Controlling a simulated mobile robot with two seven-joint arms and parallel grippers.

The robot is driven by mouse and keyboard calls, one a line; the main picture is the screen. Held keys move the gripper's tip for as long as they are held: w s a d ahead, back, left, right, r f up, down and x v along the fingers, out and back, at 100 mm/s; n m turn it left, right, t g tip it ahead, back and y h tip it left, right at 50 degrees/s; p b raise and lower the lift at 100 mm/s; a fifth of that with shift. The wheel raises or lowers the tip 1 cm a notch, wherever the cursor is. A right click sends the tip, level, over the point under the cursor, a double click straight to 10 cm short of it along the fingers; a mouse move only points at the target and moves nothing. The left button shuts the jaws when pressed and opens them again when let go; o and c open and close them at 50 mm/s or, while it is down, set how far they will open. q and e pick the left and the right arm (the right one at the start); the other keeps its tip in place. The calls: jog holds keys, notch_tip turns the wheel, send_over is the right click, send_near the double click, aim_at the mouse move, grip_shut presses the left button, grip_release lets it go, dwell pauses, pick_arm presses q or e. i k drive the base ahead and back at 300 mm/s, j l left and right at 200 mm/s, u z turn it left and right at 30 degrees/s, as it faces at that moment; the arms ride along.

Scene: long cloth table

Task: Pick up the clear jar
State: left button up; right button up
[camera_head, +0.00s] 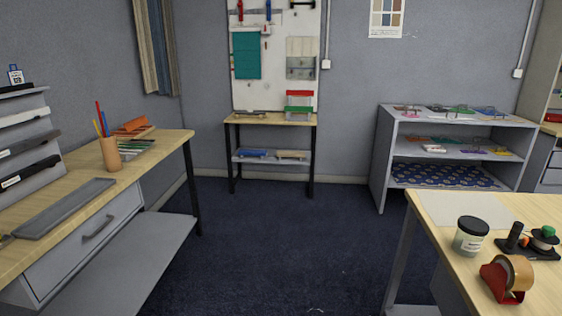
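The clear jar (469,240) stands upright on the wooden table (440,234) at the lower right. It has a black lid, a pale label and whitish contents in its lower part. Neither of my grippers shows in the head view, and nothing is touching the jar.
A red tape dispenser (506,282) stands close in front of the jar, and a black stand with spools (530,243) is to its right. A pale mat (465,209) lies behind it. A desk (150,147) is at left. Open floor (285,240) lies between.

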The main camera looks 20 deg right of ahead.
aim_at(465, 245)
jog(key=i+z, duration=0.15)
jog(key=z, duration=0.25)
jog(key=i+z, duration=0.15)
jog(key=z, duration=0.3)
jog(key=i+j+z, duration=0.15)
jog(key=z, duration=0.25)
jog(key=i+j+z, duration=0.1)
jog(key=z, duration=0.25)
jog(key=i+j+z, duration=0.2)
jog(key=z, duration=0.15)
jog(key=i+j+z, duration=0.1)
jog(key=z, duration=0.25)
jog(key=i+j+z, duration=0.2)
jog(key=j+z, duration=0.55)
jog(key=j, duration=0.25)
jog(key=i+j+z, duration=0.1)
jog(key=j+z, duration=0.3)
jog(key=j, duration=0.2)
